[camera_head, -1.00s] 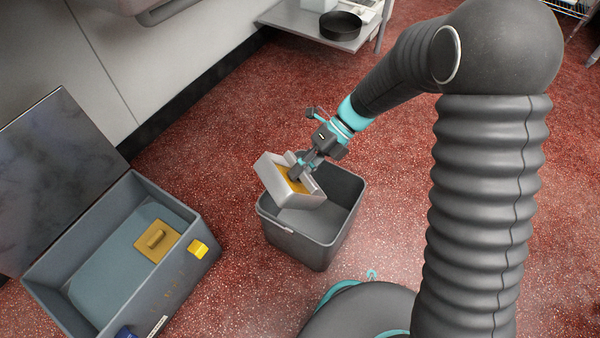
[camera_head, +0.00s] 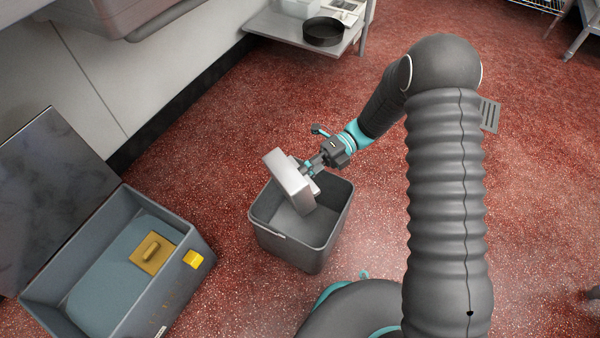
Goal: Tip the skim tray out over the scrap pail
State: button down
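The skim tray (camera_head: 287,180) is a light grey box, steeply tilted over the mouth of the scrap pail, its underside turned toward the camera. Its inside is hidden from this view. My gripper (camera_head: 306,167) is at the tray's right side and appears shut on its wall or handle; the fingertips are partly hidden by the tray. The scrap pail (camera_head: 288,244) is a dark grey open bin standing upright on the floor. The part of its inside that shows is bare grey.
An open grey chest (camera_head: 198,247) with a raised lid (camera_head: 52,190) stands at the left. It holds a tan panel with a knob (camera_head: 152,252) and bears a yellow block (camera_head: 193,259). A shelf with a black pan (camera_head: 323,32) is at the back.

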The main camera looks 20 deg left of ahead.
jog(key=shift+w+d+f+g+y+b, duration=0.1)
jog(key=shift+w+d+f+g+y, duration=0.15)
jog(key=shift+w+g+y, duration=0.25)
jog(key=shift+w+d+f+g+y+b, duration=0.15)
jog(key=shift+w+d+f+g+y, duration=0.1)
jog(key=shift+g, duration=0.45)
jog(key=shift+w+d+f+g+y+b, duration=0.1)
jog(key=shift+w+d+f+g+y, duration=0.15)
jog(key=shift+w+g+y, duration=0.25)
notch_tip(320, 180, up, 3)
jog(key=t+h+p, duration=0.3)
jog(key=t+p, duration=0.1)
jog(key=p, duration=0.3)
jog(key=shift+f+p, duration=0.1)
jog(key=shift+p, duration=0.25)
jog(key=shift+f, duration=0.1)
